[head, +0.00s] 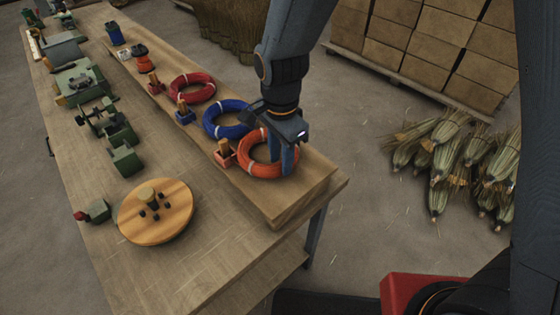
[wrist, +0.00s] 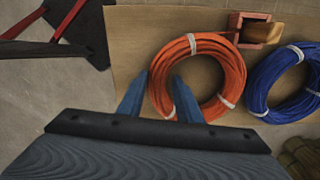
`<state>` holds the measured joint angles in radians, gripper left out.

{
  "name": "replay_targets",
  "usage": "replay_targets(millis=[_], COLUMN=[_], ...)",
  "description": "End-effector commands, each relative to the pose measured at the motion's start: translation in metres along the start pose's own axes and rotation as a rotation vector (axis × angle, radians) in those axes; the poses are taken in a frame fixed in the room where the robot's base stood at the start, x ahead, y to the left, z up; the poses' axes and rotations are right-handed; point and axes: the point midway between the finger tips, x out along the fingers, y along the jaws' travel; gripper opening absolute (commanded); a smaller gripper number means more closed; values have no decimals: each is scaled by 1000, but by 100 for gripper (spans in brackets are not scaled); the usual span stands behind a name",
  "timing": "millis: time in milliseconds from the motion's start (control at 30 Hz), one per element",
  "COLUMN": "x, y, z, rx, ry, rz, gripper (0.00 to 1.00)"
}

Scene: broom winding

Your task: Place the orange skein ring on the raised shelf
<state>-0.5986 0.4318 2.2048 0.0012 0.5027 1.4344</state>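The orange skein ring (head: 250,170) is a coiled ring with white ties. It lies on the near end of the raised shelf (head: 300,200), a long wooden board on the bench; the wrist view also shows the ring (wrist: 236,62) over the board (wrist: 130,40). My gripper (head: 281,160) points down at the ring's right side. In the wrist view its two blue fingers (wrist: 160,76) stand either side of the ring's band, one outside and one inside the loop, with small gaps visible. The fingers look open. Whether a fingertip touches the ring is unclear.
A blue ring (head: 207,120) and a red ring (head: 174,88) lie farther along the shelf. An orange-red holder with a wooden peg (head: 224,155) stands beside the orange ring. A round wooden disc (head: 175,220) and green machine parts (head: 125,160) occupy the lower bench.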

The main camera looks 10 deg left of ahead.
Motion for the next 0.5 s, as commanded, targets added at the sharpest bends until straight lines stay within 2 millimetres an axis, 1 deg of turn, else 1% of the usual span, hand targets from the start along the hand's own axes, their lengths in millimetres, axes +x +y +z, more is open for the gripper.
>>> replay_targets(millis=[300,500], x=[-56,-89], y=[-1,-1], z=[-1,0], rx=[0,1], ry=[1,1], rz=[-6,-5], gripper=[32,32])
